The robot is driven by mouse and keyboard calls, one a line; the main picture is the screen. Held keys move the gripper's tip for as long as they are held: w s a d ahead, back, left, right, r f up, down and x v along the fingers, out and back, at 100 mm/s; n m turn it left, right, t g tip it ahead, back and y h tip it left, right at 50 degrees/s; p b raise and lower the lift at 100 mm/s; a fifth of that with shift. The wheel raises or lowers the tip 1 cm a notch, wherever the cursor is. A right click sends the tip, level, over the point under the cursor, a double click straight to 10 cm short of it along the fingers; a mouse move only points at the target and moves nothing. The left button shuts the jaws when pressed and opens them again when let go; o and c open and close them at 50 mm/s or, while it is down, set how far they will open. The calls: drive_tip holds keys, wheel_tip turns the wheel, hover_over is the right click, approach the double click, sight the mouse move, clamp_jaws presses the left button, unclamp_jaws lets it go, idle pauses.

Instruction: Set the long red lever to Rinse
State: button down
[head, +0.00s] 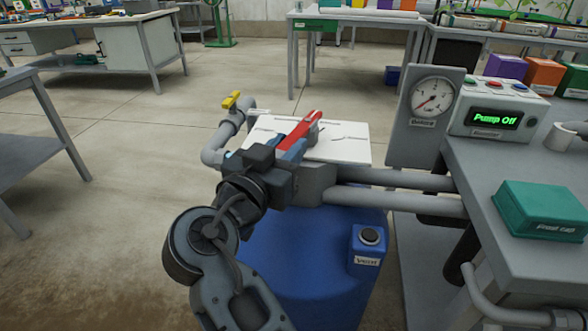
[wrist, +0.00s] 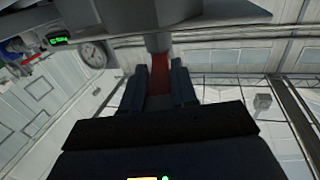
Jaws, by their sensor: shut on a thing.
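The long red lever (head: 300,130) sits over a white label plate (head: 348,153) on the pipework above the blue drum. Its red end points up and to the right in the head view. My gripper (head: 286,147) is at the lever's near part, with a finger on each side. In the wrist view, the red lever (wrist: 160,72) lies between the two dark fingers of my gripper (wrist: 159,80), which is shut on it. The plate's markings are too small to read, and my gripper hides part of the plate and the lever's near end.
A smaller yellow handle (head: 231,100) is on the bent grey pipe to the left. A teal box (head: 540,209) lies on the right bench. Floor to the left is clear.

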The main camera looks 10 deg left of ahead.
drive_tip(key=shift+w+a+f+m+g+h+b, duration=0.15)
drive_tip(key=shift+a+m+h+b, duration=0.15)
drive_tip(key=shift+h+b, duration=0.15)
drive_tip(key=shift+a+m+g+h+b, duration=0.15)
drive_tip(key=shift+m+h+b, duration=0.15)
drive_tip(key=shift+h+b, duration=0.15)
drive_tip(key=c, duration=1)
unclamp_jaws()
drive_tip(key=shift+o, duration=0.2)
drive_tip(key=v, duration=0.7)
drive_tip(key=shift+s+a+p, duration=0.3)
drive_tip(key=shift+s, duration=0.05)
